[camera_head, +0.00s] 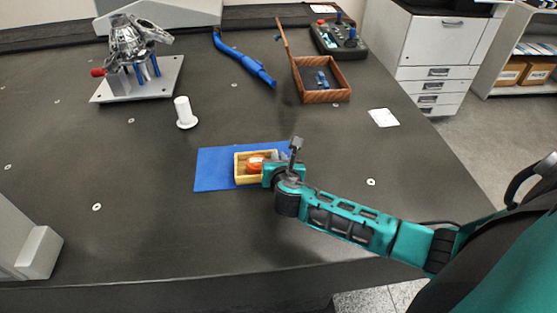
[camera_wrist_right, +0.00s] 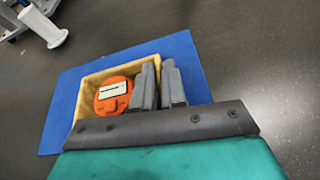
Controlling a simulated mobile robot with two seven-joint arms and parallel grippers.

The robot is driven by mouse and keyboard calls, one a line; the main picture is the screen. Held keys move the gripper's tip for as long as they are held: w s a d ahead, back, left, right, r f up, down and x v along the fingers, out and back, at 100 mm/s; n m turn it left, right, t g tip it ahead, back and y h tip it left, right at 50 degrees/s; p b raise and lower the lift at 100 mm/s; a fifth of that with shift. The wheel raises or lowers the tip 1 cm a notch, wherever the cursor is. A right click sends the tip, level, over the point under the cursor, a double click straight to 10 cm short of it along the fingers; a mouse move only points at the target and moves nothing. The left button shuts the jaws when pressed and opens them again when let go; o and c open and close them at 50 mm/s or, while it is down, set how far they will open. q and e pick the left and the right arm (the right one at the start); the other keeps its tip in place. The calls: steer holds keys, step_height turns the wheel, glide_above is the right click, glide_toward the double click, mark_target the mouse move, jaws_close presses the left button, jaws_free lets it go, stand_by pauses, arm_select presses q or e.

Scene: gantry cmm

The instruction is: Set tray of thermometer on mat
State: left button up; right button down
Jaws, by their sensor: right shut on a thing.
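A small light-wood tray (camera_head: 241,180) holds an orange thermometer (camera_head: 256,162) with a pale display. In the head view the tray is over the right part of a blue mat (camera_head: 213,170); I cannot tell whether it touches the mat. My right gripper (camera_head: 281,157) is shut on the tray's right wall. In the right wrist view the gripper's grey fingers (camera_wrist_right: 160,85) straddle the right wall of the tray (camera_wrist_right: 84,88), beside the thermometer (camera_wrist_right: 113,95), above the mat (camera_wrist_right: 64,105). My left gripper is not in view.
A white spool-like part (camera_head: 185,113) stands left of the mat's far edge. A metal casting on a plate (camera_head: 138,78), a blue pipe (camera_head: 243,62), a brown wooden box (camera_head: 322,96) and a white card (camera_head: 383,117) lie farther back. The dark table is clear around the mat.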

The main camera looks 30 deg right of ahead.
steer(key=c, duration=1.6)
jaws_free()
steer(key=shift+f, duration=0.1)
steer(key=o, duration=0.4)
steer(key=shift+s+a+r, duration=0.1)
steer(key=shift+s+r, duration=0.1)
steer(key=shift+r, duration=0.1)
steer(key=p+v, duration=0.2)
steer(key=v, duration=0.9)
steer(key=shift+s+a+p, duration=0.15)
steer(key=shift+s+p, duration=0.05)
steer(key=shift+p, duration=0.2)
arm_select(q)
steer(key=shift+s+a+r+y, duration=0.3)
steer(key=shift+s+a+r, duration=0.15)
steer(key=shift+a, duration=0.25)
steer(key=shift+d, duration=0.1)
